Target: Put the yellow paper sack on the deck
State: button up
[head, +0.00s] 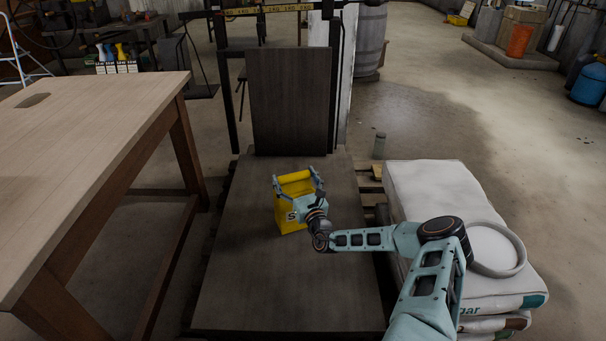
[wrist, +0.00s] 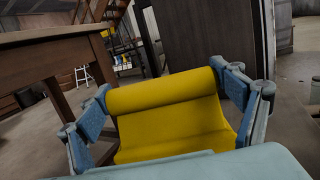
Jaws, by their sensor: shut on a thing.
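The yellow paper sack (head: 291,216) is upright in my gripper (head: 298,181), over the middle of the dark scale deck (head: 290,289). Dark lettering shows low on its side. In the wrist view the sack's rolled top (wrist: 165,93) lies between the two blue fingers of my gripper (wrist: 165,95), which are shut on it. The sack's lower part is partly hidden by my gripper. I cannot tell whether its bottom touches the deck.
A wooden table (head: 90,95) stands close on the left. White sacks (head: 440,192) are stacked on the right under my arm. The scale's upright back panel (head: 290,100) and its beam (head: 268,10) rise behind the deck. The deck's front part is clear.

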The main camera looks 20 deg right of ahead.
aim_at(290, 186)
jog(key=shift+w+a+f+b, duration=0.3)
jog(key=shift+w+a, duration=0.05)
jog(key=shift+a, duration=0.1)
jog(key=shift+f+b, duration=0.7)
jog(key=shift+f, duration=0.85)
jog(key=o, duration=1.6)
jog(key=shift+a+f, duration=0.15)
jog(key=shift+f, duration=0.25)
jog(key=o, duration=0.4)
jog(key=shift+s+r, duration=0.1)
